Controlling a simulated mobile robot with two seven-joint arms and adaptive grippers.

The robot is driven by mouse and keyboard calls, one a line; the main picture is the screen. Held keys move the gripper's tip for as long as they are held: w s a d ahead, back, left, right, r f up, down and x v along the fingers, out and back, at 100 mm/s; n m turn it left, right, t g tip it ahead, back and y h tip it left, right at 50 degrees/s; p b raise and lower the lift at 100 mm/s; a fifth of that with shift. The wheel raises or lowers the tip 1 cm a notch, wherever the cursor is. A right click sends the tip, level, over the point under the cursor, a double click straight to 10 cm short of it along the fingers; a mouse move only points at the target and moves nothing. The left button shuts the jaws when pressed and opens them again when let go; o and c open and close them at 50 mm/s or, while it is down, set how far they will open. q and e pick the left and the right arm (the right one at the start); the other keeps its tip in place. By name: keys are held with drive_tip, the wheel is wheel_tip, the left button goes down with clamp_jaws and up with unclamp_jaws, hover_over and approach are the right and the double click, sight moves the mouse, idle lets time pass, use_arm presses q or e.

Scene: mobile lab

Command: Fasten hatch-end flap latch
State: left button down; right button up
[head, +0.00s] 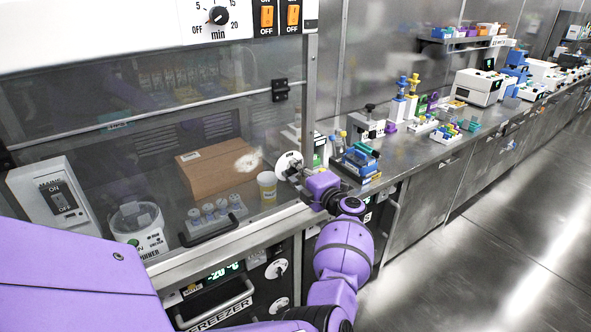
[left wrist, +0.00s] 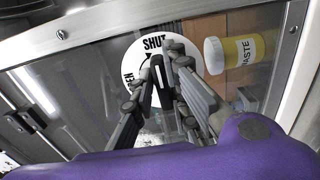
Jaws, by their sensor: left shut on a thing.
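The flap latch is a round white dial (head: 288,163) at the right end of the clear hatch front in the head view. It fills the middle of the left wrist view (left wrist: 138,52), with SHUT at its top and OPEN at its left. My left gripper (head: 297,174) reaches the dial from the front right. In the left wrist view its two fingers (left wrist: 165,72) are closed around the dark knob at the dial's centre. The fingers hide much of the knob and the dial's lower part, so its exact angle is hard to read. My right gripper is out of view.
Behind the clear front are a cardboard box (head: 215,170), a yellow-labelled waste jar (head: 267,185) and a vial rack (head: 213,217). A black handle (head: 213,231) sticks out left of the dial. A steel bench (head: 425,150) with lab gear runs right; the floor (head: 480,240) is clear.

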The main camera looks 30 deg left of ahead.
use_arm(q)
drive_tip(key=shift+s+d+f, duration=0.1)
drive_tip(key=shift+d+f, duration=0.05)
drive_tip(key=shift+f, duration=0.35)
drive_tip(key=c, duration=1.9)
unclamp_jaws()
drive_tip(key=shift+o, duration=0.5)
drive_tip(key=shift+r, duration=0.2)
drive_tip(key=v, duration=1.2)
